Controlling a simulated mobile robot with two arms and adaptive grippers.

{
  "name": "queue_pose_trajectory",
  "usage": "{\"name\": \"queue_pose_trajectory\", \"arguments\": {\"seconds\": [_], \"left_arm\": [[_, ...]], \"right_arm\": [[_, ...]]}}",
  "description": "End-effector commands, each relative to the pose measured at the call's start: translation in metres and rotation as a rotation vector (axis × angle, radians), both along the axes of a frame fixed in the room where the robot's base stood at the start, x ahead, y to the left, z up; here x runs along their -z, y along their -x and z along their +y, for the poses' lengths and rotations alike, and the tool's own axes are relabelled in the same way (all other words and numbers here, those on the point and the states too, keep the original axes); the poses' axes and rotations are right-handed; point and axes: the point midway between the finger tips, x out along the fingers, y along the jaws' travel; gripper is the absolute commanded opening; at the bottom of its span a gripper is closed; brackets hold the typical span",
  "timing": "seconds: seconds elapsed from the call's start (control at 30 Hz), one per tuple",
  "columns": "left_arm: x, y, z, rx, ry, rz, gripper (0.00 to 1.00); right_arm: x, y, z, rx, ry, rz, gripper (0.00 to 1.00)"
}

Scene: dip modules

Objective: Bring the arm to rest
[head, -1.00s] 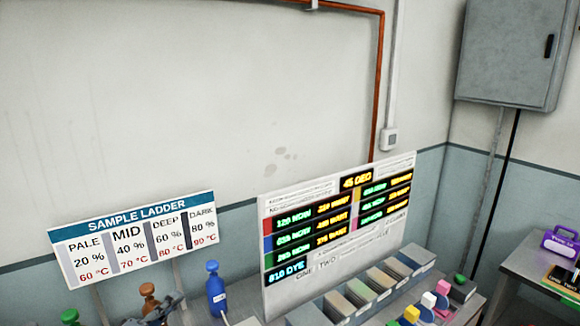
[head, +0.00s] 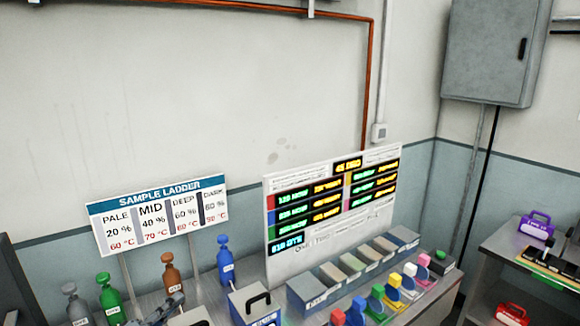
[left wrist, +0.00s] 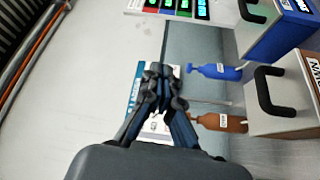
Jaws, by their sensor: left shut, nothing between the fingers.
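My left gripper (head: 168,308) shows at the bottom of the head view, left of centre, in front of the bottles. In the left wrist view my left gripper (left wrist: 158,78) has its dark fingers together with nothing between them. It is apart from the blue bottle (left wrist: 218,72) and the brown bottle (left wrist: 222,122), which show to its right there. Most of the left arm is outside the head view. My right gripper is in neither view.
The sample ladder sign (head: 160,187) and a display board (head: 325,245) stand at the back of the bench. Blue, brown, green and grey bottles stand near the gripper, with a handled box (head: 252,300) to the right. Coloured blocks and bins line the bench. A grey cabinet (head: 490,55) hangs on the wall.

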Motion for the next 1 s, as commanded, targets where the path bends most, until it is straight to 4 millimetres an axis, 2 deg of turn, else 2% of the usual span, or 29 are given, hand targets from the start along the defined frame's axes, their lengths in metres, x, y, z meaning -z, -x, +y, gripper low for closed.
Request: {"name": "queue_pose_trajectory", "arguments": {"seconds": [0.03, 0.37, 0.57, 0.67, 0.8, 0.9, 1.0], "left_arm": [[0.007, 0.004, -0.01, 0.005, -0.018, 0.013, 0.0], [0.047, 0.031, -0.056, 0.022, -0.212, 0.085, 0.0], [0.078, 0.061, -0.09, 0.048, -0.402, 0.143, 0.0], [0.095, 0.085, -0.108, 0.072, -0.537, 0.181, 0.0], [0.12, 0.134, -0.125, 0.125, -0.792, 0.255, 0.0], [0.133, 0.173, -0.124, 0.178, -0.982, 0.321, 0.0], [0.141, 0.211, -0.115, 0.242, -1.143, 0.394, 0.0]], "right_arm": [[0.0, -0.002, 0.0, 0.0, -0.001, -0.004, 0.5], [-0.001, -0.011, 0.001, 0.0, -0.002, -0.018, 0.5], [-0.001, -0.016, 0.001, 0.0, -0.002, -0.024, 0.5], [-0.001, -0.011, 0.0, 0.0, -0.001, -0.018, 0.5], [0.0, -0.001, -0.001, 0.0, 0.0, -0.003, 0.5], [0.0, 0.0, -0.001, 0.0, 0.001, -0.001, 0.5], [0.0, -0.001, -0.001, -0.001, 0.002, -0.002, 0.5]]}}
